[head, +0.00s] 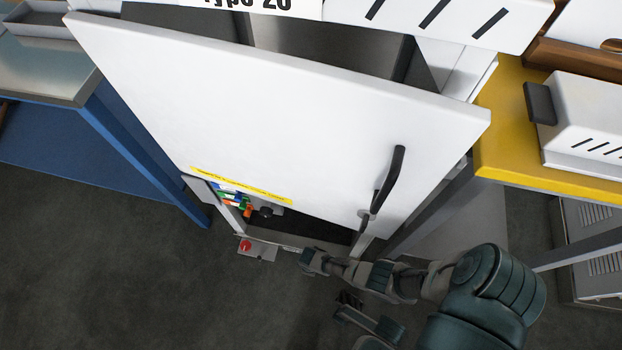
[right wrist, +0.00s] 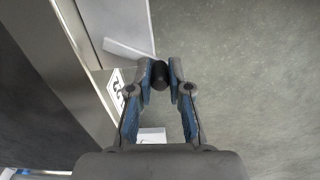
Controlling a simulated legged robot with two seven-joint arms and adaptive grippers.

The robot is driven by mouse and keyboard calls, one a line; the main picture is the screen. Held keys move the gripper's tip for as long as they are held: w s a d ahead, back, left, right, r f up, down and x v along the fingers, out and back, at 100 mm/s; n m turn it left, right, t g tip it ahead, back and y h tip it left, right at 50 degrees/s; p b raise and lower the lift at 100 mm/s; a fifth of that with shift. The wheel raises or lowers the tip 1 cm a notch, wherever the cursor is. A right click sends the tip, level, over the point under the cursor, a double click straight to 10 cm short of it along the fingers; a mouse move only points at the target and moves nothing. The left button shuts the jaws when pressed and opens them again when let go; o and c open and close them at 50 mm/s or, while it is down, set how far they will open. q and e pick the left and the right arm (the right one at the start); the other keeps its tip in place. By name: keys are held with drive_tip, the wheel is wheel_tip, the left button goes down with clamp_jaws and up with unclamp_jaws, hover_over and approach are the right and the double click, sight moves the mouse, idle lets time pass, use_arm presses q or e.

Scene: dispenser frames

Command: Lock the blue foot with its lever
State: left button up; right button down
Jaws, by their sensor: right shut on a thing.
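My right gripper (head: 308,261) is low in front of the white cabinet, near its bottom edge. In the right wrist view it (right wrist: 160,76) is shut on a black knob (right wrist: 160,77), which looks like the end of a lever. A pale angled strip (right wrist: 130,50) lies just beyond the fingertips. The blue foot cannot be made out in either view. My left gripper is not in view.
The large white door (head: 290,125) with a black handle (head: 388,180) hangs above my right gripper. A blue bench (head: 90,150) and a yellow table (head: 510,125) flank the cabinet. Grey floor is clear in front.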

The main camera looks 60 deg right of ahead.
drive_tip(key=shift+w+a, duration=0.2)
drive_tip(key=c, duration=1.1)
unclamp_jaws()
drive_tip(key=shift+d, duration=0.1)
wheel_tip(320, 180, up, 12)
drive_tip(key=shift+f, duration=0.1)
